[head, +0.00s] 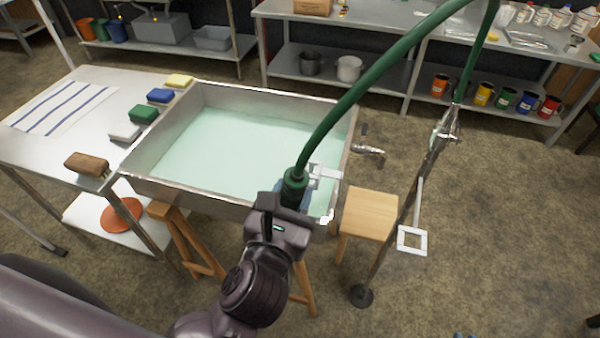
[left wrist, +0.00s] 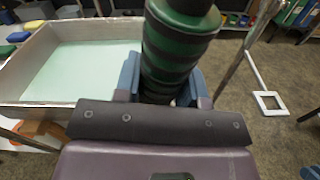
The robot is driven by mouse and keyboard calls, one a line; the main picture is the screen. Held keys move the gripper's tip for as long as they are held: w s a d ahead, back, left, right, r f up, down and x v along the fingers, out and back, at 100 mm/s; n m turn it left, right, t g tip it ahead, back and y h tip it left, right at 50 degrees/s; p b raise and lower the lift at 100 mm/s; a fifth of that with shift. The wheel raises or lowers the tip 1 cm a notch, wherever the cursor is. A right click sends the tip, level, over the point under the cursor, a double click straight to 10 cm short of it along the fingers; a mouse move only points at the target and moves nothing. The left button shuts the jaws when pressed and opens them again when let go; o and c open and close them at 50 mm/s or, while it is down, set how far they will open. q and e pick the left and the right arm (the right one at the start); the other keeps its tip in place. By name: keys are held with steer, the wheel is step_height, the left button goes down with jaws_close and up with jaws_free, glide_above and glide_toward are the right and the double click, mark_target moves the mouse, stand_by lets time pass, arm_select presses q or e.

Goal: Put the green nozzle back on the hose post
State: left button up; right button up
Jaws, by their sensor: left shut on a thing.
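The green nozzle (head: 294,186), with dark bands, is on the end of a thick green hose (head: 370,75). My left gripper (head: 287,197) is shut on the nozzle, over the near right corner of the basin. In the left wrist view the nozzle (left wrist: 178,50) stands up between blue finger pads (left wrist: 160,80); its lower end is hidden by the gripper. The hose post (head: 408,195) is a metal pole to the right, on a round dark base (head: 361,296). A white square-ended bracket (head: 412,240) is beside it, empty.
The steel basin (head: 185,195) holds pale green liquid. A wooden stool (head: 369,214) stands between basin and post, below a tap (head: 368,150). A white bracket (head: 325,172) is close to the nozzle. A side table (head: 50,150) with coloured blocks is at left.

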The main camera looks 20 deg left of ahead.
arm_select(q)
steer(key=shift+s, duration=0.65)
steer(key=shift+s+r, duration=0.1)
steer(key=shift+p, duration=0.65)
steer(key=shift+n+g+p, duration=0.6)
steer(key=shift+n+p, duration=0.1)
steer(key=shift+p, duration=0.8)
steer(key=shift+p, duration=0.3)
